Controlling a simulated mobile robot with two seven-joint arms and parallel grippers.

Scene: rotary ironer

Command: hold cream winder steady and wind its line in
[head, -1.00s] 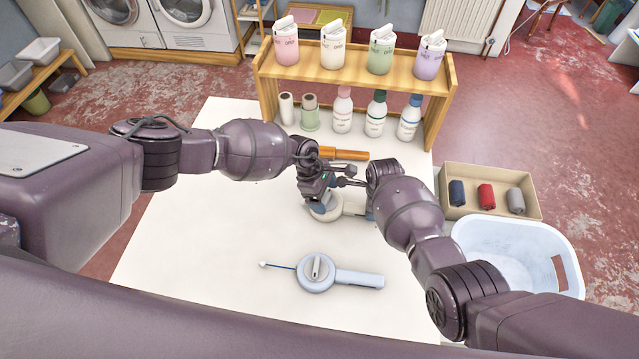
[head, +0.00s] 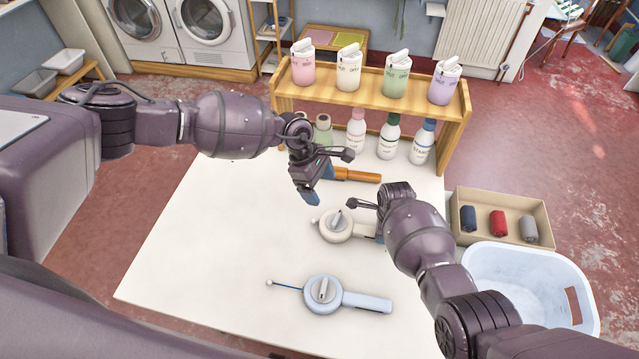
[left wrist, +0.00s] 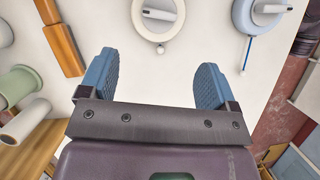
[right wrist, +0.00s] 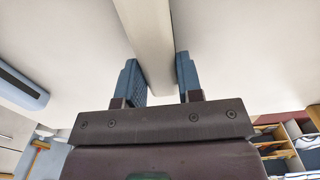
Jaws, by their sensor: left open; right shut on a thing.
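The cream winder (head: 336,227) lies on the white table, its round drum with a grey crank facing up. A small bead (head: 314,221) sits close against the drum's left edge, with no clear length of line showing. My right gripper (head: 379,229) is shut on the winder's handle, which shows between its fingers in the right wrist view (right wrist: 150,40). The right fingers are mostly hidden by the arm in the head view. My left gripper (head: 314,190) is open and empty, above and behind the drum, apart from it. The drum also shows in the left wrist view (left wrist: 158,34).
A light blue winder (head: 322,294) lies nearer, its line and bead out to the left. An orange-brown rod (head: 357,175) lies behind. A wooden shelf (head: 372,85) with bottles stands at the back. A box (head: 464,199) and basket (head: 580,268) are at right. The table's left is clear.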

